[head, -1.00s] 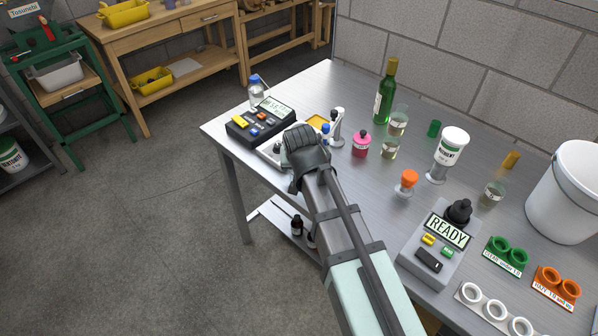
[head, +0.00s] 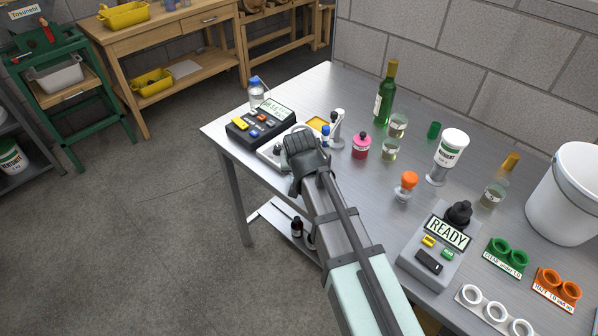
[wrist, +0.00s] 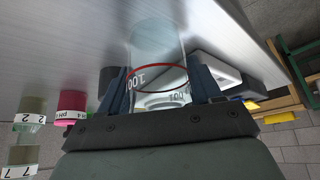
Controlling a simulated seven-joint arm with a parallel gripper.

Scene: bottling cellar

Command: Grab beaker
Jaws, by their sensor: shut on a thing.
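The beaker (wrist: 157,38) is clear glass with a red line and a "100" marking. It shows in the wrist view between the two blue fingers of my gripper (wrist: 161,88), which is shut on it. In the head view my gripper (head: 296,160) is over the left part of the steel table, by the grey-white scale (head: 270,153), and its hand hides the beaker. I cannot tell whether the beaker rests on a surface or is raised.
A meter with buttons (head: 258,124) stands at the left. A pink bottle (head: 361,148), a green wine bottle (head: 386,95) and glass samples stand right of my gripper. A "READY" device (head: 437,250), ring racks and a white bucket (head: 568,195) stand farther right.

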